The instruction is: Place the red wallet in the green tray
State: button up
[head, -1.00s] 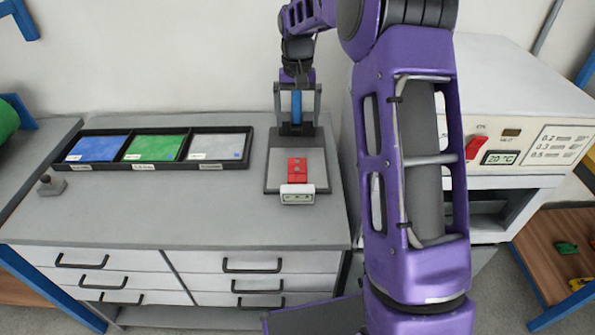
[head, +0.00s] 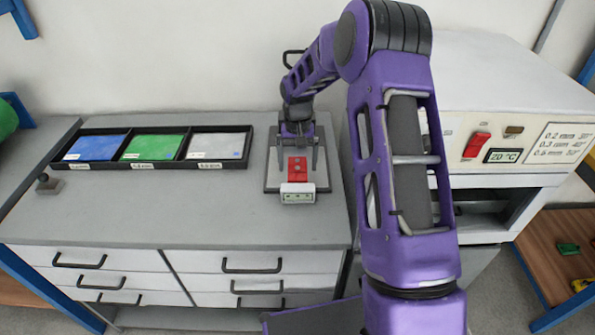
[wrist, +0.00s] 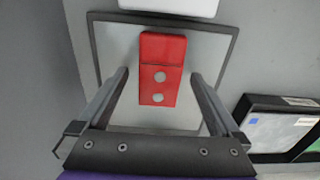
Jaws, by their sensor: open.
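The red wallet (head: 297,169) lies on a grey plate (head: 322,182) on the counter, with two pale round snaps on it. In the wrist view the wallet (wrist: 162,70) is ahead of my gripper, between the lines of its two fingers. My gripper (head: 298,160) is open and empty, with a finger on either side of the wallet's far end; I cannot tell its exact height above the plate. The green tray (head: 153,147) is the middle compartment of a black three-part holder on the left of the counter. It looks empty.
The holder's blue compartment (head: 96,147) is left of the green one and its grey compartment (head: 217,145) right of it. A small white device (head: 298,194) sits at the plate's front edge. A white machine (head: 500,120) stands right.

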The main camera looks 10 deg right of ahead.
jog(key=shift+f, duration=0.4)
jog(key=shift+c, duration=0.3)
jog(key=shift+r, duration=0.1)
jog(key=c, duration=1.5)
